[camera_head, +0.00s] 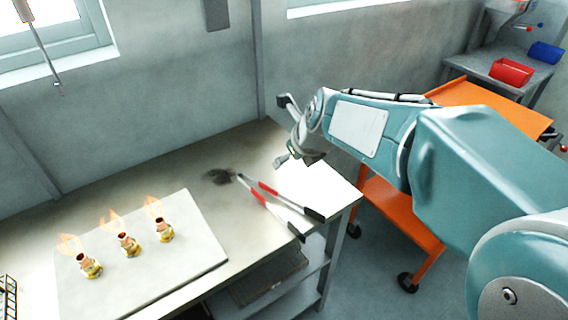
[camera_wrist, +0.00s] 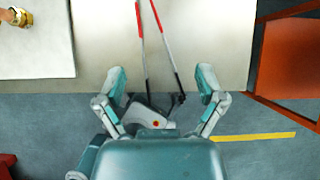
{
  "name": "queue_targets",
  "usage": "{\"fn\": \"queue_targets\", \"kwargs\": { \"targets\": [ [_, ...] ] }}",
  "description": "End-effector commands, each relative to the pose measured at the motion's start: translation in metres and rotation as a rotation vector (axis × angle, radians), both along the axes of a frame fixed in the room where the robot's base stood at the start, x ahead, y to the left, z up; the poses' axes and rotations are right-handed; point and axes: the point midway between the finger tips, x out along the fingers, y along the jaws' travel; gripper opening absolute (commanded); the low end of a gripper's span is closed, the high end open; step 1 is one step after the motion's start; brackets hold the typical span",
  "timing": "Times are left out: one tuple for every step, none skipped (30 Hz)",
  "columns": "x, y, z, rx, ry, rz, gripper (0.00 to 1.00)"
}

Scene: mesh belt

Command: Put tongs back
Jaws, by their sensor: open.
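The tongs (camera_head: 257,199) lie spread on the metal table (camera_head: 235,160), with red sections, pale metal lengths and dark ends. Their far end is by a dark smudge; their two dark ends reach the table's front edge. In the wrist view the tongs (camera_wrist: 168,43) run from the top edge down between my fingers, the dark ends about at the table edge. My gripper (camera_head: 288,130) is open and empty, above the right part of the table, apart from the tongs in the head view. In the wrist view my gripper (camera_wrist: 160,84) has a finger on each side of the handle ends.
A pale board (camera_head: 150,270) at left bears several small brass fittings with flames, one being (camera_head: 163,229). An orange cart (camera_head: 390,212) stands right of the table. A red bin (camera_head: 511,71) and a blue bin (camera_head: 545,52) stand at the back right. A metal rod hangs at the left wall.

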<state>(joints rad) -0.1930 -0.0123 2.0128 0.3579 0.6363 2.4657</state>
Motion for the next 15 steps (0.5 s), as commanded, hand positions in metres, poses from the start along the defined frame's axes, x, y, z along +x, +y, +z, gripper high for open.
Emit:
{"fn": "queue_targets", "kwargs": {
  "targets": [
    [-0.004, -0.004, 0.011, 0.001, -0.006, -0.001, 0.88],
    [-0.007, -0.006, 0.016, 0.000, -0.005, -0.002, 0.88],
    [-0.011, -0.008, 0.022, 0.000, -0.005, -0.002, 0.88],
    [-0.013, -0.010, 0.026, 0.000, -0.003, -0.001, 0.88],
    [-0.015, -0.011, 0.030, 0.000, -0.003, -0.001, 0.88],
    [-0.018, -0.012, 0.035, 0.000, -0.002, 0.000, 0.88],
    [-0.020, -0.013, 0.038, 0.000, -0.001, -0.001, 0.88],
    [-0.021, -0.014, 0.040, 0.000, -0.001, -0.001, 0.88],
    [-0.023, -0.015, 0.043, 0.000, -0.001, -0.001, 0.88],
    [-0.024, -0.016, 0.045, 0.000, 0.000, -0.001, 0.88],
    [-0.025, -0.016, 0.046, 0.000, 0.000, -0.001, 0.88],
    [-0.025, -0.017, 0.047, 0.000, 0.001, -0.001, 0.88],
    [-0.025, -0.017, 0.048, 0.000, 0.001, -0.001, 0.88],
    [-0.026, -0.017, 0.048, 0.000, 0.001, -0.001, 0.88],
    [-0.026, -0.017, 0.048, -0.001, 0.002, 0.000, 0.88]
  ]
}}
